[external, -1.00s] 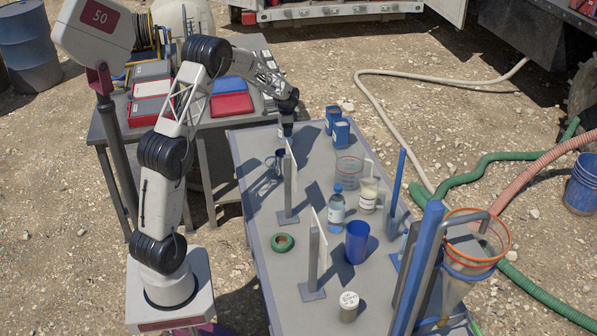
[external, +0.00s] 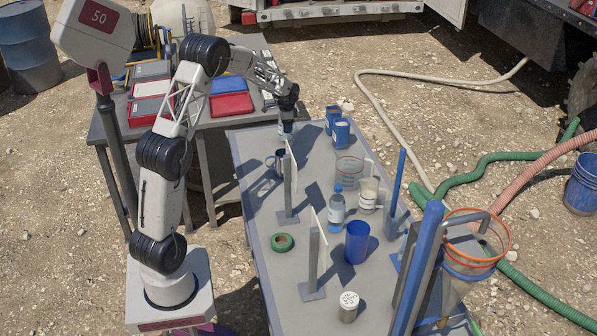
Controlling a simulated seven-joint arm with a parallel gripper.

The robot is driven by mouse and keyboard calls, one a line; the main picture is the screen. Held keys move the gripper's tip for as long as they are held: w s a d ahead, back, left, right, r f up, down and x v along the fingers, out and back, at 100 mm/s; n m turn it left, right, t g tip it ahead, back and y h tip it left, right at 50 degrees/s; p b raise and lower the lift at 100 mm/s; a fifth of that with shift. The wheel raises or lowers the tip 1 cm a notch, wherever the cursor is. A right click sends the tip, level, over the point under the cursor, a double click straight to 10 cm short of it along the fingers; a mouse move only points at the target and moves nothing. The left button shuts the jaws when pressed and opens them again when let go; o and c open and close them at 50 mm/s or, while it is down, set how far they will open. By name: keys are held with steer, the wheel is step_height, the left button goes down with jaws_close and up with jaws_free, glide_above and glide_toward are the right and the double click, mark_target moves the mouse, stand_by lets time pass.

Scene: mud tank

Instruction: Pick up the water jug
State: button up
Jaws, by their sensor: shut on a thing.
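My gripper (external: 287,117) is at the far left end of the grey table, pointing down. It is shut on a small pale, clear-looking container (external: 286,131) there; the fingers and the container's upper part are hard to make out. I cannot tell whether this container is the water jug or whether it is clear of the tabletop. A clear jug with red markings (external: 349,170) stands upright near the table's middle, apart from my gripper.
A white panel on a post (external: 290,180) stands just in front of the gripper, with a metal mug (external: 273,163) beside it. A blue-capped bottle (external: 337,208) and blue cup (external: 356,242) stand nearer.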

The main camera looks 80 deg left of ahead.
steer(key=shift+r, duration=0.65)
steer(key=shift+s+d+r, duration=0.1)
steer(key=shift+r, duration=0.05)
steer(key=s+d+r, duration=0.1)
steer(key=s+d, duration=0.9)
steer(key=d, duration=0.1)
steer(key=shift+s+r, duration=0.2)
steer(key=shift+s, duration=0.15)
steer(key=shift+d, duration=0.15)
stand_by(0.4)
steer(key=shift+r, duration=0.1)
stand_by(0.5)
